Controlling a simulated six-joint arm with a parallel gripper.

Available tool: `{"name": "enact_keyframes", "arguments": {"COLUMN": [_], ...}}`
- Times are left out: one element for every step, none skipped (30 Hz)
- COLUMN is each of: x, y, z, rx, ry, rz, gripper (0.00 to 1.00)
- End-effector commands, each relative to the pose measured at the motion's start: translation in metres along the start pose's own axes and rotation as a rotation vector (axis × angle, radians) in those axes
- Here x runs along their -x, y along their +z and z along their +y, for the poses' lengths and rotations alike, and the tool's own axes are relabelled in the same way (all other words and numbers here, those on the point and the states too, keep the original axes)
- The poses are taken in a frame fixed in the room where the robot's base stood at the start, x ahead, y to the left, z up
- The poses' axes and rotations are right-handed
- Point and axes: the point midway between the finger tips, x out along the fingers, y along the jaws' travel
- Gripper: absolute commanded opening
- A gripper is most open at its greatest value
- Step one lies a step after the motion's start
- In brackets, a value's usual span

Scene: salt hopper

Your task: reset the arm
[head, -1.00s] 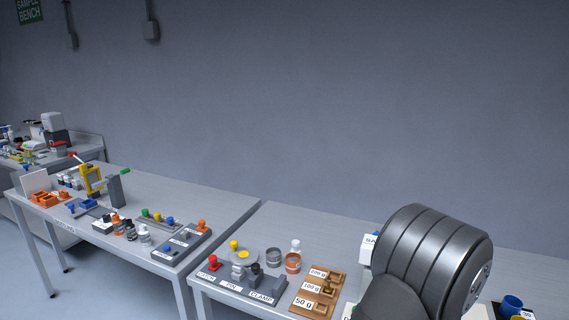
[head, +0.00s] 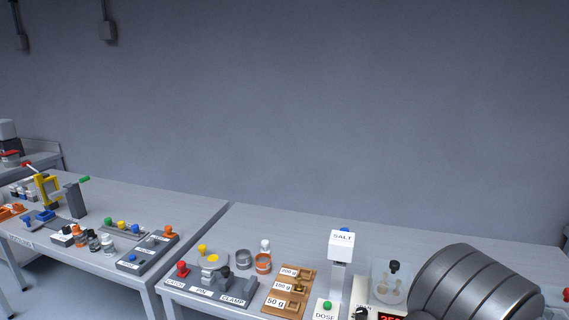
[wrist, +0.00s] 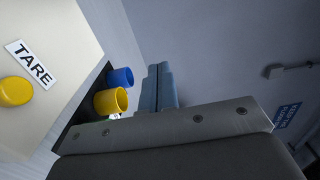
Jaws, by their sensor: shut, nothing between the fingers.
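My gripper (wrist: 158,88) shows in the wrist view, with its two fingers close together and nothing between them. It is clear of the bench in that view, with the grey wall behind it. In the head view only a thick dark-grey link of my arm shows at the lower right, and it hides part of the bench there. The salt hopper (head: 341,243), a white box marked SALT on a stand, is left of that link. A green DOSE button (head: 327,306) is at its foot.
A scale with a red display (head: 390,316) and a clear container (head: 388,285) stand beside my arm. The wrist view shows a yellow TARE button (wrist: 15,91), a yellow cup (wrist: 110,101) and a blue cup (wrist: 120,77). A wooden weight tray (head: 278,307) lies left of the hopper.

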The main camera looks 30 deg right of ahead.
Motion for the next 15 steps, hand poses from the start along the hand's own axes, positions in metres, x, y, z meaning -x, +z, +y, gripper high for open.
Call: {"name": "enact_keyframes", "arguments": {"x": [0.012, 0.018, 0.026, 0.032, 0.038, 0.046, 0.052, 0.058, 0.066, 0.072, 0.064, 0.058, 0.055, 0.053, 0.049], "y": [-0.001, -0.001, -0.001, -0.001, -0.001, 0.000, 0.000, -0.001, 0.000, 0.000, 0.007, 0.013, 0.018, 0.021, 0.027], "z": [0.000, 0.000, 0.000, 0.000, 0.000, 0.000, 0.000, 0.000, 0.000, 0.000, -0.003, -0.005, -0.006, -0.007, -0.009], "rx": [-0.001, -0.001, -0.001, 0.000, 0.000, -0.001, -0.001, -0.001, -0.001, -0.001, 0.013, 0.027, 0.036, 0.044, 0.056], "ry": [0.002, 0.002, 0.001, 0.001, 0.001, 0.001, 0.001, 0.001, 0.000, 0.000, 0.007, 0.016, 0.024, 0.032, 0.042], "rz": [0.003, 0.004, 0.003, 0.004, 0.004, 0.003, 0.003, 0.005, 0.004, 0.003, -0.028, -0.059, -0.080, -0.100, -0.126], "gripper": [0.00, 0.00, 0.00, 0.00, 0.00, 0.00, 0.00, 0.00, 0.00, 0.00, 0.00, 0.00, 0.00, 0.00, 0.00]}}
